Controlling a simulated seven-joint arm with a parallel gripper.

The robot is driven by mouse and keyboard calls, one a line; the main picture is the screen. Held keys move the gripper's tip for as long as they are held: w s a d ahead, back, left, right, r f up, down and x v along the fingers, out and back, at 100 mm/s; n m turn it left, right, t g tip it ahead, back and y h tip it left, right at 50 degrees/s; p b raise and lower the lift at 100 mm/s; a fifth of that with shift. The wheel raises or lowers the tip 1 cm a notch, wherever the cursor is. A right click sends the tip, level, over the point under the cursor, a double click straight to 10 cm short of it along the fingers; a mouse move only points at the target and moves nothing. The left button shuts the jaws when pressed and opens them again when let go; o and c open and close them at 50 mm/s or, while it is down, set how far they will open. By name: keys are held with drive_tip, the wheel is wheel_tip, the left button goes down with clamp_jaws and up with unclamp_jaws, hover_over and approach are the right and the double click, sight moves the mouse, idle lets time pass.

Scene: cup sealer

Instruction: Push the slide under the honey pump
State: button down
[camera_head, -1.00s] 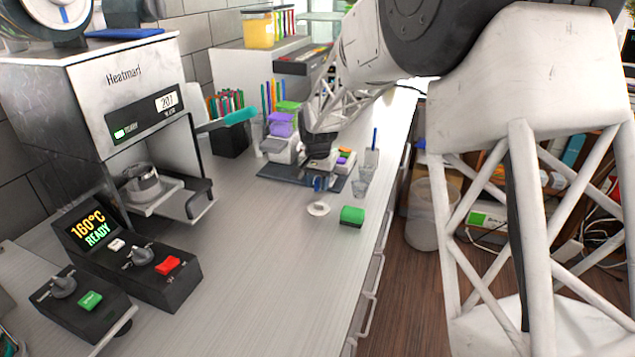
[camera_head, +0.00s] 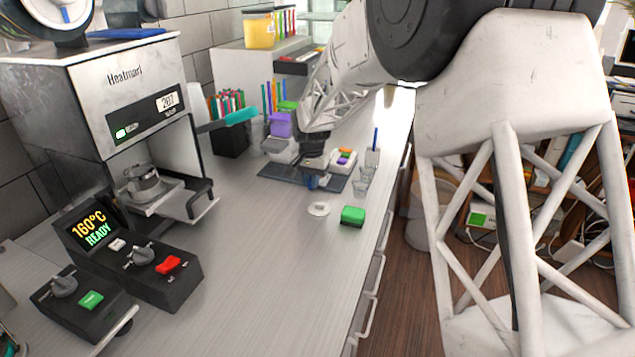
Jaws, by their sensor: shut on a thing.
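My gripper (camera_head: 312,178) is at the far part of the counter, low over the dark base plate (camera_head: 345,183) of a small dispenser station. It is shut on a small part there, which I take to be the slide; the jaws and arm hide most of it. Stacked white, purple and green dispenser units (camera_head: 281,126) stand just left of my gripper, at the back of the plate. I cannot tell for sure which unit is the honey pump. A small block with coloured buttons (camera_head: 344,158) sits to the right of my gripper.
A white disc (camera_head: 318,209), a green block (camera_head: 352,216) and clear glasses (camera_head: 361,180) are in front of the station. The heat sealer (camera_head: 125,90) and control boxes (camera_head: 130,262) stand at left. The middle of the counter is clear. My arm covers the right side.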

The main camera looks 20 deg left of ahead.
drive_tip(key=a, duration=0.7)
drive_tip(key=c, duration=1.1)
unclamp_jaws()
drive_tip(key=shift+c, duration=0.2)
drive_tip(key=shift+r, duration=0.15)
wheel_tip(320, 180, up, 8)
drive_tip(key=shift+f, duration=0.2)
drive_tip(key=shift+d, duration=0.15)
